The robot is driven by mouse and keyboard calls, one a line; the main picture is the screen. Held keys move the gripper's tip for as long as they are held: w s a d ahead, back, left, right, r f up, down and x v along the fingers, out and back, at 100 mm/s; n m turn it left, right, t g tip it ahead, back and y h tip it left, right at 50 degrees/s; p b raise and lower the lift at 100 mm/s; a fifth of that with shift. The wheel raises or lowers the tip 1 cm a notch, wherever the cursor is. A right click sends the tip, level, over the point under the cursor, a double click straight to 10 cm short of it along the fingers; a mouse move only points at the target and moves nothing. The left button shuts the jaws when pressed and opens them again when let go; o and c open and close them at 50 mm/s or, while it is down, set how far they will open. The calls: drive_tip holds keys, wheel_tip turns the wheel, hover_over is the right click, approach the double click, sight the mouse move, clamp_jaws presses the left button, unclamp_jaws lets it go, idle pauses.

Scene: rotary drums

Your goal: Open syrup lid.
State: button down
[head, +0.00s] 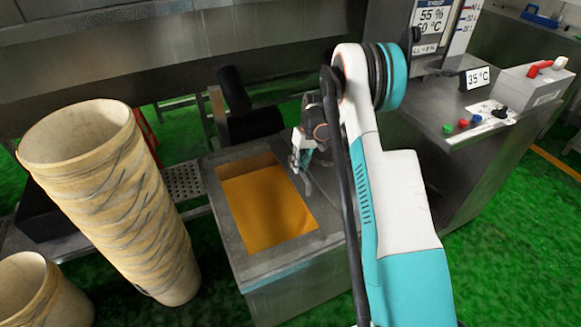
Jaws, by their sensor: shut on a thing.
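The syrup tank (228,262) is a grey metal box in the middle of the head view. Its rectangular opening shows orange-yellow syrup (262,212) inside. A grey plate, which looks like the syrup lid (322,183), is at the right side of the opening, partly hidden behind my arm. My gripper (297,158) is over the tank's right rear part, at the edge of the opening. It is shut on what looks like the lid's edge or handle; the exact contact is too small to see.
A tall leaning stack of beige baskets (120,200) stands left of the tank, with another beige basket (38,292) at lower left. A control box (500,105) with buttons and a 35 °C display stands at right. Green floor shows between.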

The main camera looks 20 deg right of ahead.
drive_tip(key=shift+d, duration=0.15)
drive_tip(key=c, duration=1.5)
unclamp_jaws()
drive_tip(key=r, duration=0.4)
drive_tip(key=d+r, duration=0.1)
drive_tip(key=r, duration=0.3)
drive_tip(key=d+r, duration=0.1)
drive_tip(key=r, duration=0.2)
drive_tip(key=shift+d+r, duration=0.15)
drive_tip(key=shift+r, duration=0.25)
